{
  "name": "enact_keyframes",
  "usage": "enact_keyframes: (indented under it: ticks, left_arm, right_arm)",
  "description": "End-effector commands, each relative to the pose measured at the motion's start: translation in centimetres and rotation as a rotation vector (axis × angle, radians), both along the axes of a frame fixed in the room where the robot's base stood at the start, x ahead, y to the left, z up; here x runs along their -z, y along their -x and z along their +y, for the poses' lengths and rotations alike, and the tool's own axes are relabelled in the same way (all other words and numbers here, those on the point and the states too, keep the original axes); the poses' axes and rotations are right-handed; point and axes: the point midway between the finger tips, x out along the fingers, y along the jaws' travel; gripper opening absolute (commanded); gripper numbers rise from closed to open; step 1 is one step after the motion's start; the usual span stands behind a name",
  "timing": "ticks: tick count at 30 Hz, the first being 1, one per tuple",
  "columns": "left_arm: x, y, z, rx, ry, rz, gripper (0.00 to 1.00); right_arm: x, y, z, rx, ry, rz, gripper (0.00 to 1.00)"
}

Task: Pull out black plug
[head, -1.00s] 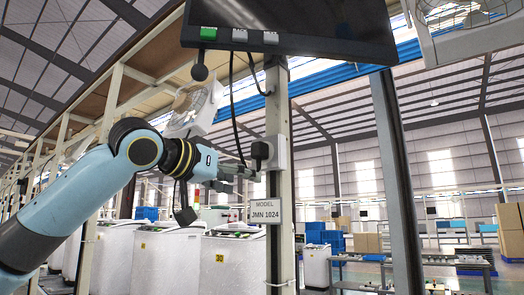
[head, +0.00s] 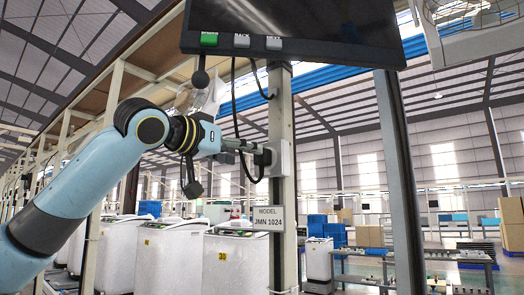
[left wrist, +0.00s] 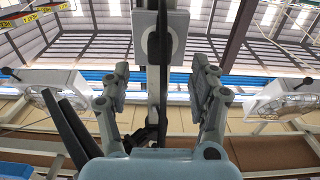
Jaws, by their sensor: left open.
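The black plug (head: 265,158) sits in a white socket box (head: 281,158) on an upright pale post, with a black cable running from it. My left gripper (head: 258,149) reaches in from the left, and its fingertips are at the plug in the head view, partly overlapping it. In the left wrist view, the left gripper (left wrist: 161,75) has its two fingers spread wide, with the white box (left wrist: 143,18) beyond the gap between them. The plug's dark shape shows before the box there, and contact with the fingers cannot be told. My right gripper is not in view.
A dark monitor panel (head: 320,30) with several buttons hangs above the socket. A sign (head: 268,218) reading MODEL JMN 1024 is fixed below it. Loose black cables hang beside the post. White machines (head: 235,262) stand behind, below my arm.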

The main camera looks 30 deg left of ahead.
Motion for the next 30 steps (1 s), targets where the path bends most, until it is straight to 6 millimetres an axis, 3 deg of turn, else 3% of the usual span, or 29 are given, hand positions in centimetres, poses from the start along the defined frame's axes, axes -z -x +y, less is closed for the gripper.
enact_keyframes:
  ticks: [1,12,18,30]
  left_arm:
    - [-0.5,-0.7,-0.2,0.003,0.008,0.004,0.62]
    - [-0.4,-5.6,-0.5,0.000,0.005,0.003,0.62]
    - [-0.1,-6.7,-0.5,0.000,0.001,0.002,0.62]
    - [0.0,-6.8,-0.5,-0.001,0.000,0.002,0.62]
  right_arm:
    - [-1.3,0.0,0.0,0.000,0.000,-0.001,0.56]
    - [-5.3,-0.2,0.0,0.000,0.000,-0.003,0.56]
    - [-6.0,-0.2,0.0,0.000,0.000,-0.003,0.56]
    - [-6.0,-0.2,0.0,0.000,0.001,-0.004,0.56]
